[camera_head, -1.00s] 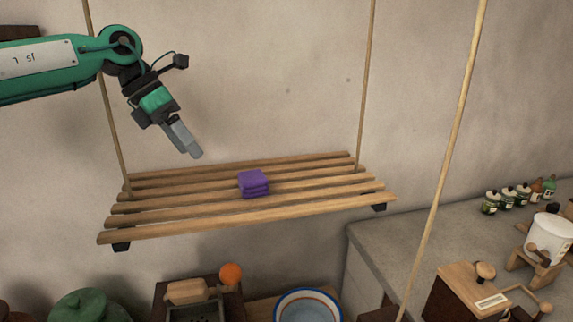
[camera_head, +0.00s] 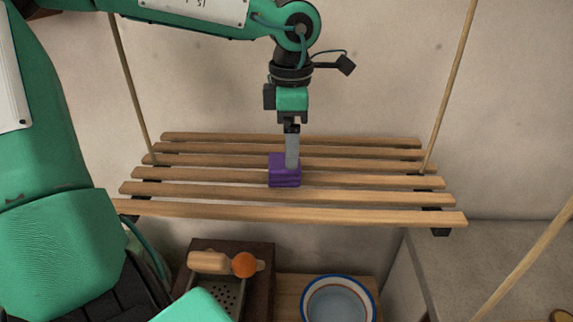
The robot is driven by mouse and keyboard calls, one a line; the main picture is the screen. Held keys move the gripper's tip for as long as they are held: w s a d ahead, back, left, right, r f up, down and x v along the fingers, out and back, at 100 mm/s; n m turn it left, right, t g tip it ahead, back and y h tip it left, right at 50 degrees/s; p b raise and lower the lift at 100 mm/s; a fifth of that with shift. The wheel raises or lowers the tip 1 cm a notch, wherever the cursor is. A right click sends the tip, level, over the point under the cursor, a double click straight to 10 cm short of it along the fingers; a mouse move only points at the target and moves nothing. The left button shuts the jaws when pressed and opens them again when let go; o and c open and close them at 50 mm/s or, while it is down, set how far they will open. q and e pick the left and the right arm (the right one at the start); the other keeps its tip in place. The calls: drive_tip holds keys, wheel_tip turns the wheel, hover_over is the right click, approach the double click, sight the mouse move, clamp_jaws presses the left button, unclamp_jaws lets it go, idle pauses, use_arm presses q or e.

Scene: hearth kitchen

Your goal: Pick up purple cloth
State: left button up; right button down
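The purple cloth (camera_head: 284,177) is a small folded stack lying on the hanging slatted wooden shelf (camera_head: 370,213), a little left of the shelf's middle. My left gripper (camera_head: 292,163) points straight down at the cloth, and its fingers overlap the cloth's upper right part in the picture. The fingers are seen edge-on as one grey bar, so I cannot tell whether they are open or shut, or whether they touch the cloth. My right gripper is not in view.
Ropes (camera_head: 450,90) hold up the shelf at its sides. Below it are a grater box (camera_head: 262,287) with an orange ball (camera_head: 245,265) and a blue-rimmed white bowl (camera_head: 339,302). A grey counter (camera_head: 490,260) stands at the lower right. The rest of the shelf is clear.

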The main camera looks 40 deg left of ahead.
sight(284, 169)
use_arm(q)
drive_tip(key=shift+f, duration=0.25)
drive_tip(key=shift+s+f+p, duration=0.2)
drive_tip(key=shift+f+p, duration=0.05)
drive_tip(key=shift+p, duration=0.05)
wheel_tip(284, 169, down, 4)
drive_tip(key=shift+s+a+r+p, duration=0.1)
drive_tip(key=shift+s+r+p, duration=0.05)
drive_tip(key=shift+p, duration=0.45)
drive_tip(key=shift+f, duration=0.45)
drive_tip(key=shift+c, duration=0.2)
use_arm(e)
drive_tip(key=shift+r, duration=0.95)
use_arm(q)
drive_tip(key=c, duration=1)
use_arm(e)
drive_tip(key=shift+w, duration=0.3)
